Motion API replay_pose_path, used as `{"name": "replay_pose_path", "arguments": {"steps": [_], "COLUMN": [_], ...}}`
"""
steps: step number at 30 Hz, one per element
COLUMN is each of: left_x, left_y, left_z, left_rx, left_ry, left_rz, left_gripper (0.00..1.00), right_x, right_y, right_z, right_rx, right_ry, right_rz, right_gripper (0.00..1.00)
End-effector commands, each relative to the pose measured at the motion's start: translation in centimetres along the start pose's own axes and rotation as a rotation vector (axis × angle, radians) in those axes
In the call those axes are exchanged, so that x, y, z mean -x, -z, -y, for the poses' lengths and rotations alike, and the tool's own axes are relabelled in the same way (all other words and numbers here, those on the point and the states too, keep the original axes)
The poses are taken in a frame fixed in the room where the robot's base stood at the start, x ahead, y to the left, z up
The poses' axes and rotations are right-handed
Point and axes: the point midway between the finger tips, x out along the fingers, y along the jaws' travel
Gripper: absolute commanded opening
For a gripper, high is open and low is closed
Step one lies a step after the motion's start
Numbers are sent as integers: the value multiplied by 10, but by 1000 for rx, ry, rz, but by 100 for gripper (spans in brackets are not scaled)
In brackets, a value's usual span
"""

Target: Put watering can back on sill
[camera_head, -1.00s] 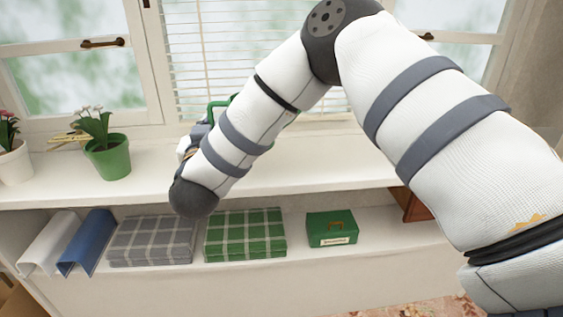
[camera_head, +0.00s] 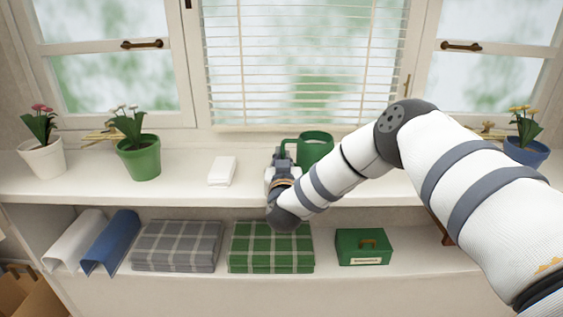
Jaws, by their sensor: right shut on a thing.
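The green watering can (camera_head: 316,146) is at the middle of the sill (camera_head: 80,184), in front of the window blind. It looks upright. I cannot tell whether its base touches the sill, since my right arm covers its lower part. My right gripper (camera_head: 282,156) is at the left side of the can, shut on it where a green handle loop shows. The fingertips are mostly hidden by the wrist. My left gripper is not in view.
A white pot (camera_head: 43,160) and a green pot (camera_head: 139,158) with flowers stand at the left of the sill, a blue pot (camera_head: 525,151) at the right. A small white block (camera_head: 222,171) lies left of my gripper. The shelf below holds folded cloths and a green box (camera_head: 362,246).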

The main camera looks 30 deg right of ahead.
Motion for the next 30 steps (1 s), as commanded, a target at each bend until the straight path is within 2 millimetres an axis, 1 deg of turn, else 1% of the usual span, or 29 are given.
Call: {"name": "replay_pose_path", "arguments": {"steps": [1,6,11,12,14,15,23,25,28,30], "left_x": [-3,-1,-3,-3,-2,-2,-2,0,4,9], "left_y": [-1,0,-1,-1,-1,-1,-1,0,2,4], "left_z": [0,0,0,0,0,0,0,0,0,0], "left_rx": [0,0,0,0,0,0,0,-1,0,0], "left_ry": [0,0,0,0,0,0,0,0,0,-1], "left_rz": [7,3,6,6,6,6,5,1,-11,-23], "left_gripper": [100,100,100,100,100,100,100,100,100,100], "right_x": [-1,-1,0,0,0,0,0,0,14,29], "right_y": [-6,-2,-6,-8,-7,-7,-6,-1,0,2], "right_z": [0,0,0,0,0,0,0,0,1,1], "right_rx": [2,-2,-1,-2,-2,-2,-2,-3,-3,-3], "right_ry": [-2,-2,-2,-2,-2,-2,-2,-2,1,2], "right_rz": [-3,-7,-6,-2,-3,-3,-3,-5,-4,-5], "right_gripper": [0,0,0,13,26,28,28,28,28,28]}}
